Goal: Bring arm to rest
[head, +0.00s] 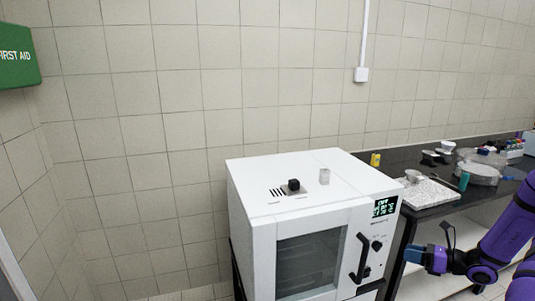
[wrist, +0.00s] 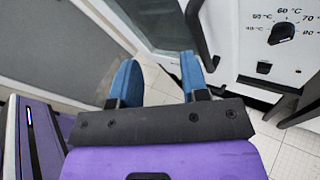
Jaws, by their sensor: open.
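My gripper (head: 421,257) is at the lower right of the head view, at the end of my purple arm, in front of the dark bench and right of the white oven (head: 310,215). In the wrist view its two blue fingers (wrist: 156,80) are apart with nothing between them. The oven's black door handle (head: 361,258) is to the left of my gripper in the head view and shows behind the right finger in the wrist view (wrist: 200,35). The oven's dial (wrist: 282,33) is at the top right there. No contact with the oven is visible.
A black bench top (head: 440,208) runs to the right of the oven with a speckled slab (head: 430,192), a pan-like dish (head: 478,174) and several small items. Tiled floor (wrist: 295,155) shows below.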

